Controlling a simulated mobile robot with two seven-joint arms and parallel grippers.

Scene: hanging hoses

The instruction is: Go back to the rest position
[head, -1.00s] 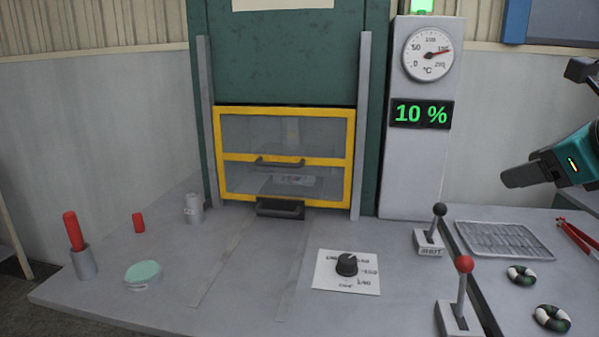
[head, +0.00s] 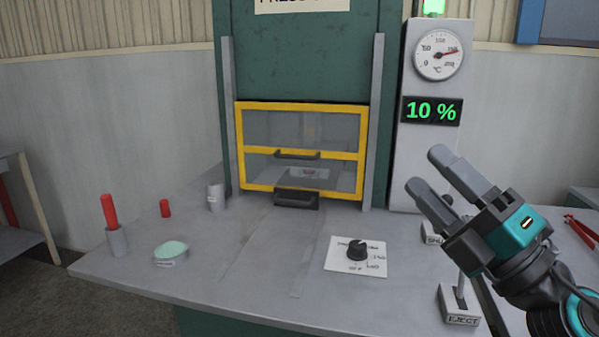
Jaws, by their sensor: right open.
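My right gripper (head: 426,168) reaches in from the lower right of the head view. Its two grey fingers are apart with nothing between them, pointing up and left in front of the control column and the levers. It hides most of the two levers and what lies behind them. My left gripper is not in view. The press (head: 300,60) stands at the back with its yellow-framed guard (head: 302,150) down.
A grey bench holds a knob (head: 356,250), a pale green round pad (head: 171,250), a red-handled tool in a cup (head: 110,212), a red piece (head: 165,208) and a grey cylinder (head: 215,196). The eject lever base (head: 460,304) is close below my right gripper. The bench's front middle is clear.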

